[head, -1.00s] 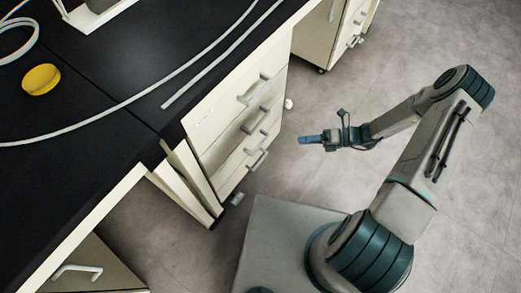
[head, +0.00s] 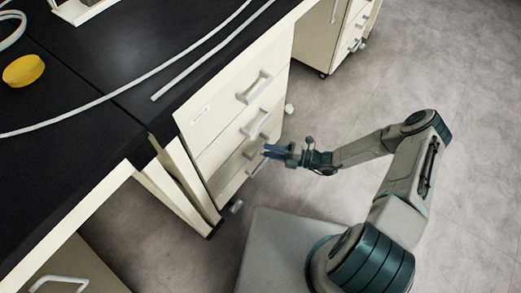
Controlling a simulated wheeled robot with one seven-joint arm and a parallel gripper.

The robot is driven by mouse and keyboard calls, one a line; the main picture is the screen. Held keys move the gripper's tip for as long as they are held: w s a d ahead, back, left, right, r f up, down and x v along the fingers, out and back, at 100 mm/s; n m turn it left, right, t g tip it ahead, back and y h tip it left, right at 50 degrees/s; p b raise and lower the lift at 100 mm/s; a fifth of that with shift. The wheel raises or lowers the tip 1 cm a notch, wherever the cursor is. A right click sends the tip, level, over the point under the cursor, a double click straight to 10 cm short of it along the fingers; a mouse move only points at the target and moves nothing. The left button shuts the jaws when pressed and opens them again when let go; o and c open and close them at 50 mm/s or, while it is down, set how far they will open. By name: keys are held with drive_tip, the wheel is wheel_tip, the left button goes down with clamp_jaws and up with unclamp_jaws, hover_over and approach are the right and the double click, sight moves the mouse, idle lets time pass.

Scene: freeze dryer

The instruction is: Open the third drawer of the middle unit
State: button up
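The middle unit (head: 208,130) is a cream drawer cabinet under the black bench, with light grey bar handles stacked down its front. The top handle (head: 254,88) and the second handle (head: 256,123) are in clear view. The third handle (head: 252,152) is partly hidden by my gripper, and a lower handle (head: 258,168) shows beneath it. The drawers look shut. My gripper (head: 267,151) has blue fingertips pointing left at the third handle, very close to it. I cannot tell whether they touch it or how far the fingers are apart.
The black bench top (head: 110,60) carries a yellow round object (head: 23,71) and pale tubing (head: 180,63). Another cream cabinet (head: 325,35) stands at the top. A lower-left cabinet has a grey handle (head: 60,283). The grey floor (head: 440,60) on the right is clear.

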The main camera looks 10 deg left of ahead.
sight(261, 149)
drive_tip(key=shift+a+b, duration=0.3)
drive_tip(key=shift+a, duration=1.85)
